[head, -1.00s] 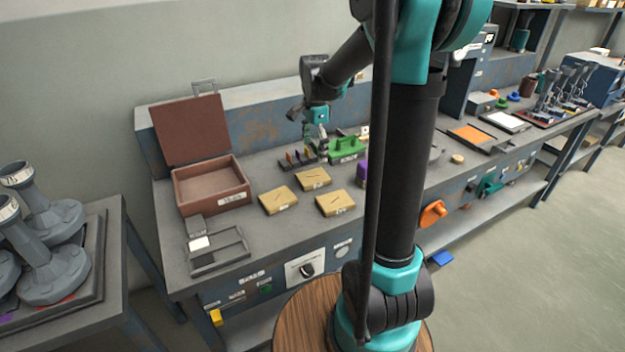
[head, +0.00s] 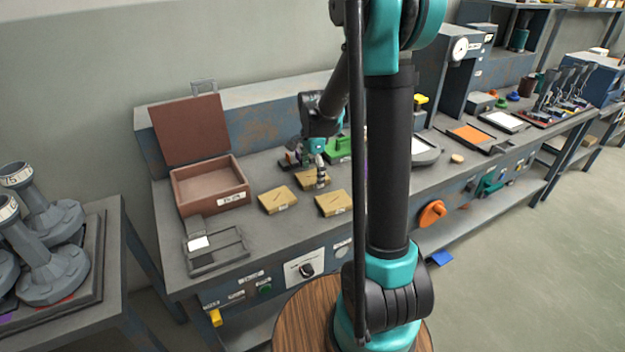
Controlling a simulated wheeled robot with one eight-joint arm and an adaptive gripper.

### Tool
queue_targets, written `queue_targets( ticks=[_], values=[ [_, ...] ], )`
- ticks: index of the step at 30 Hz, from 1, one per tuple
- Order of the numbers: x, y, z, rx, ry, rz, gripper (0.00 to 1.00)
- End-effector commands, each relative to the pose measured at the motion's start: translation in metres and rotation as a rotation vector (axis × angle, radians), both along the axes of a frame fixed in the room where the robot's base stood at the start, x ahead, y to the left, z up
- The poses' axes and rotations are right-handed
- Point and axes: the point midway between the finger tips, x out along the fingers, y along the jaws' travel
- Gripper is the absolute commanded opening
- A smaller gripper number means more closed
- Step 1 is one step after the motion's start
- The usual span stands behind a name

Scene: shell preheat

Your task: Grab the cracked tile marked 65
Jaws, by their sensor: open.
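Three tan tiles, each with a dark crack line, lie on the grey workbench (head: 262,232): a left tile (head: 278,200), a rear tile (head: 306,180) and a front right tile (head: 333,204). Their small labels are too small to read, so I cannot tell which is marked 65. My gripper (head: 322,184) points down at the right part of the rear tile and hides some of it. The gripper is open. I cannot tell whether its fingers touch the tile or hang just above it.
An open brown box (head: 208,190) with its lid raised stands left of the tiles. A grey frame fixture (head: 216,252) lies in front of it. A green tool (head: 338,149) and a dark rack (head: 291,160) sit behind my gripper. My arm hides part of the bench to the right.

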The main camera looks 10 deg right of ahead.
Motion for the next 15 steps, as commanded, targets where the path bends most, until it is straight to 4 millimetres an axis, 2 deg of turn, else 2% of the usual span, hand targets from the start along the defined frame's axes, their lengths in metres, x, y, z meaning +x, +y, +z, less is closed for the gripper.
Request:
queue_targets(
  ticks=[3, 15],
  values=[
    [0.0000, 0.0000, 0.0002, 0.000, 0.000, 0.000, 0.90],
    [0.0001, 0.0000, 0.0004, 0.000, 0.000, 0.000, 0.41]
  ],
)
